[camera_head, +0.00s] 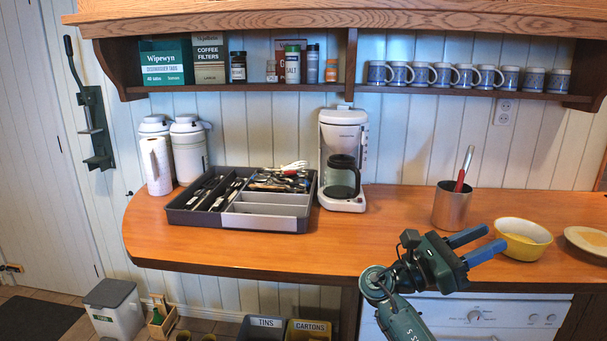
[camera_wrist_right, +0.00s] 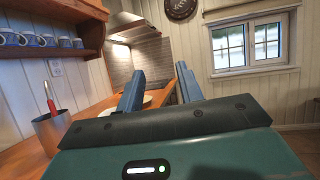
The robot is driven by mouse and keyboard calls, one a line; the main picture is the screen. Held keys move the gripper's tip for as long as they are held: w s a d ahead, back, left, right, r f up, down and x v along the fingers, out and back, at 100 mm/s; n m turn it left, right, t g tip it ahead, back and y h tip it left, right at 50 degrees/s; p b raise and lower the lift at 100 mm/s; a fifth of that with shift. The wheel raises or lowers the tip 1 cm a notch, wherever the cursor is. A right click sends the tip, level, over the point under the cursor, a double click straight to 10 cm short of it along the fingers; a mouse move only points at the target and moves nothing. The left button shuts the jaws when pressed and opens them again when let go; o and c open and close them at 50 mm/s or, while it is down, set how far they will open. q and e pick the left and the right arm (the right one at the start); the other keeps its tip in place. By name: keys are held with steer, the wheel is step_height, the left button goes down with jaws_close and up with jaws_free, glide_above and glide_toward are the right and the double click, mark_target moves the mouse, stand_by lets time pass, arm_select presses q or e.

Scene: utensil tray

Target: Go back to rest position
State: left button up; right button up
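My right gripper (camera_head: 480,246) is raised in front of the counter's right part, its two blue fingers apart with nothing between them. In the right wrist view the fingers (camera_wrist_right: 160,90) also show apart and empty. It is in front of the yellow bowl (camera_head: 523,240) and does not visibly touch it. My left gripper is not in view. The grey utensil tray (camera_head: 265,222) sits on the left part of the wooden counter (camera_head: 300,258), with cutlery in its compartments.
A metal pot (camera_head: 451,207) holding a red-handled utensil (camera_head: 464,169) stands behind my right gripper; a plate (camera_head: 588,241) lies at the right. A coffee maker (camera_head: 342,160) stands beside the tray. Several mugs (camera_head: 445,76) line the shelf. The counter's middle front is clear.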

step_height(320, 180, down, 14)
steer(key=w+d+n+t+y, duration=0.1)
steer(key=w+n+t+y, duration=0.15)
steer(key=t+y, duration=0.4)
steer(key=s+a+f+m+t+y, duration=0.1)
steer(key=s+a+f+y, duration=0.15)
steer(key=f, duration=0.25)
steer(key=s+a+f+m+t+y+p, duration=0.1)
steer(key=s+f+y, duration=0.15)
steer(key=f, duration=0.35)
steer(key=s+a+f+m+t+y, duration=0.1)
steer(key=f+y, duration=0.2)
steer(key=f, duration=0.2)
steer(key=s+a+f+m+g+y, duration=0.1)
steer(key=s+a+f+m+y, duration=0.3)
steer(key=s+a+f+y, duration=0.3)
steer(key=s+a+r+m+y, duration=0.1)
steer(key=s+a+m+y, duration=0.1)
steer(key=s+m, duration=0.3)
steer(key=s+a+r+m+t+y+p, duration=0.1)
steer(key=s+a+r+m+y, duration=0.1)
steer(key=s+m, duration=0.4)
steer(key=shift+s+a+r+y, duration=0.2)
steer(key=shift+s+a+y, duration=0.15)
steer(key=shift+s+a, duration=0.25)
steer(key=shift+w, duration=0.1)
